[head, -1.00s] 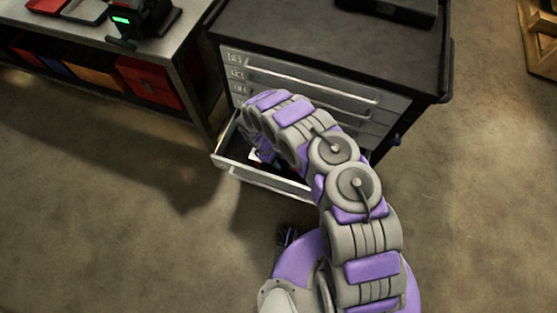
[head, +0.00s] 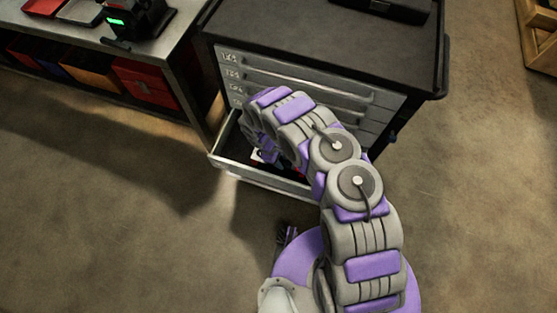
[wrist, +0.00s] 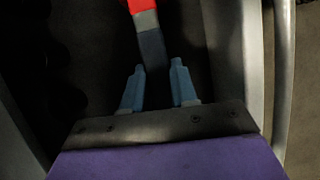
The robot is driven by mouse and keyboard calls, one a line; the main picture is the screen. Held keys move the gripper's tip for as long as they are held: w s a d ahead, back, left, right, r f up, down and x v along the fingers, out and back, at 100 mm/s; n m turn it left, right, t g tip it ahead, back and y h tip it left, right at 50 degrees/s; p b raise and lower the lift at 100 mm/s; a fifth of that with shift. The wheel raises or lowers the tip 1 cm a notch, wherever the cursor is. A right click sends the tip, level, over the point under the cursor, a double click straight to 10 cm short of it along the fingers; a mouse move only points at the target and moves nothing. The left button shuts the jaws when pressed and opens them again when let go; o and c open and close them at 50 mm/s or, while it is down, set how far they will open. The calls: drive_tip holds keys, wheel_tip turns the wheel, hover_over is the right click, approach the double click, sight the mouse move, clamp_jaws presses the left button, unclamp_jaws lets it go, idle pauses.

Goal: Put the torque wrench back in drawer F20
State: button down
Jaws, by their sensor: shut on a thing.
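The torque wrench (wrist: 147,25) shows in the wrist view as a dark bar with a red section. My gripper (wrist: 157,78) is shut on its dark part, with one pale blue finger on each side. The wrench runs up out of the picture, so its far end is hidden. In the head view an open drawer (head: 262,179) sticks out low on the grey cabinet, and my arm bends down into it. My gripper is mostly hidden there by the arm. A bit of red and white shows inside the drawer beside it. I cannot read the drawer's label.
The cabinet (head: 330,45) has several shut drawers above the open one and a black case (head: 398,8) on top. A workbench (head: 60,35) with red bins stands at the left. A wooden crate (head: 540,40) is at the upper right. The floor around is clear.

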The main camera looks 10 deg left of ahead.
drive_tip(key=shift+f, duration=0.35)
drive_tip(key=c, duration=1)
unclamp_jaws()
drive_tip(key=shift+a, duration=0.3)
drive_tip(key=shift+o, duration=0.9)
drive_tip(key=shift+d, duration=0.2)
